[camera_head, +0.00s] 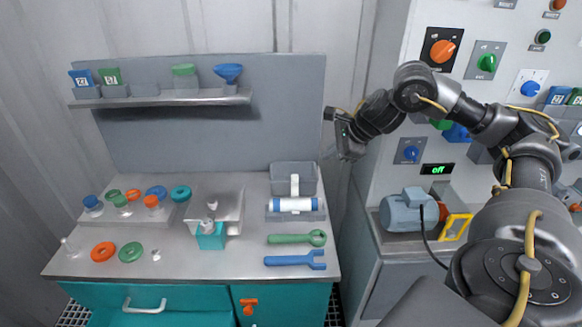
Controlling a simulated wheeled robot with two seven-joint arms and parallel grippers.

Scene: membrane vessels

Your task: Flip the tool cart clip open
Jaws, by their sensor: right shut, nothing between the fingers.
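The tool cart is a grey-topped bench (205,262) with teal drawers below. A white upright piece (295,184), which looks like the clip, stands at a white and blue cylinder (293,205) lying in a grey holder. I cannot tell whether it is latched. An orange latch-like part (249,304) sits on the teal front below. My right gripper (344,152) is shut and empty, up in the air at the right end of the back panel, apart from both parts. My left gripper is out of view.
A grey bin (307,172) stands behind the cylinder. A green wrench (290,239) and a blue wrench (288,260) lie in front. Rings and small fittings cover the bench's left. A control panel (488,25) and a blue-grey motor (404,213) stand at right.

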